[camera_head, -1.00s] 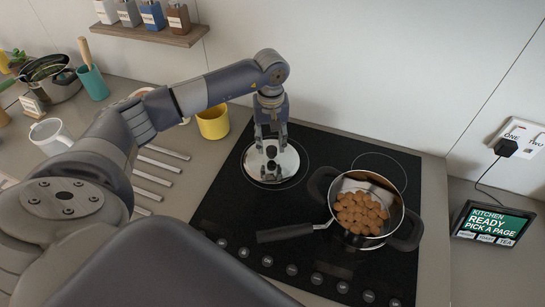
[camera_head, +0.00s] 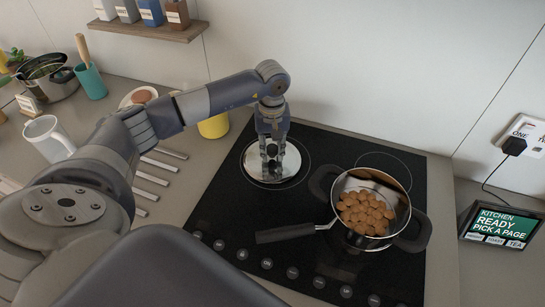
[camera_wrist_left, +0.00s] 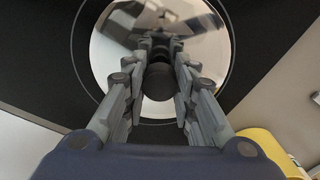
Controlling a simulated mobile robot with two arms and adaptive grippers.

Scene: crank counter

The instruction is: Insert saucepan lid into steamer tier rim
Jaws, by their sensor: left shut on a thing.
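The saucepan lid (camera_head: 290,164) is a shiny round disc with a dark knob, lying on or just over the back-left ring of the black hob. My left gripper (camera_head: 271,160) points down at its centre, shut on the knob. In the left wrist view the lid (camera_wrist_left: 105,60) fills the middle, with the dark knob (camera_wrist_left: 157,82) between the fingers of my left gripper (camera_wrist_left: 158,75). A steel pot (camera_head: 401,205) with dark handles, holding several brown round pieces, stands to the right on the hob. I cannot tell which part is the steamer tier rim. My right gripper is not in view.
A yellow mug (camera_head: 214,126) stands behind my arm. A tablet (camera_head: 498,224) stands at right.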

